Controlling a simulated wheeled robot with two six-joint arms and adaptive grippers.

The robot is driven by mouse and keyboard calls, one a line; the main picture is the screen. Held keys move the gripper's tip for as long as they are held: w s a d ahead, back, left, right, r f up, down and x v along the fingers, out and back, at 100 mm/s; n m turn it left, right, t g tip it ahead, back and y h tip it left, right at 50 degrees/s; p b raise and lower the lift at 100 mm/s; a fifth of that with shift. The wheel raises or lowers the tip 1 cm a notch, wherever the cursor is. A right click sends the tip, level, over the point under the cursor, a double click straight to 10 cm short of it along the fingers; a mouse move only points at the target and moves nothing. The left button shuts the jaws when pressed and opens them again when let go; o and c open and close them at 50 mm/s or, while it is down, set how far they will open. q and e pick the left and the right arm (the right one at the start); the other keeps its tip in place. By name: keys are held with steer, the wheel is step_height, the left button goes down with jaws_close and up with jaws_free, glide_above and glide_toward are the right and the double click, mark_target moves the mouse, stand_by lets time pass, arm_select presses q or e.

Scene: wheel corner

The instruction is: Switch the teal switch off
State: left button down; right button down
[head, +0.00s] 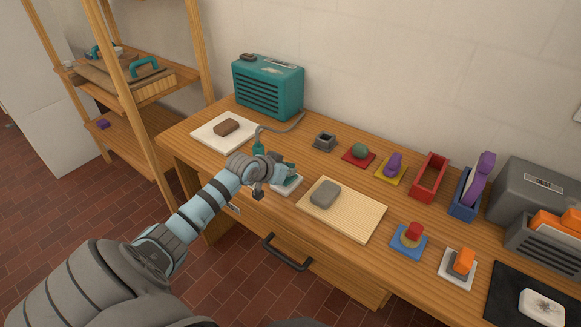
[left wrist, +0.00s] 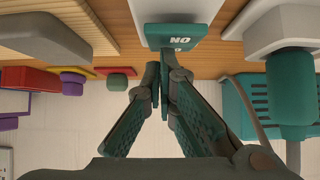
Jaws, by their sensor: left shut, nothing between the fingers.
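The teal switch (head: 289,186) sits on a pale base near the front edge of the wooden bench, partly hidden behind my left gripper. My left gripper (head: 283,174) is at the switch, fingers shut and empty. In the left wrist view its fingertips (left wrist: 160,62) are just below the marked face; I cannot tell whether they touch it. My right gripper is not in view.
A teal plug (head: 258,148) with a grey cable stands just left of the gripper; the cable runs towards a teal slatted box (head: 268,86). A white board (head: 208,137) with a brown block lies left. A wooden board (head: 358,218) with a grey block (head: 325,194) lies right.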

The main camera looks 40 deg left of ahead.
mark_target(289, 179)
arm_select(q)
steer(key=shift+s+r+p, duration=0.1)
steer(key=shift+s+p, duration=0.3)
steer(key=shift+s, duration=0.1)
steer(key=r+p, duration=0.4)
steer(key=p, duration=0.1)
steer(key=shift+w+r, duration=0.3)
steer(key=w+r+p+v, duration=0.1)
steer(key=p+v, duration=0.1)
steer(key=v, duration=0.7)
steer(key=shift+r, duration=0.35)
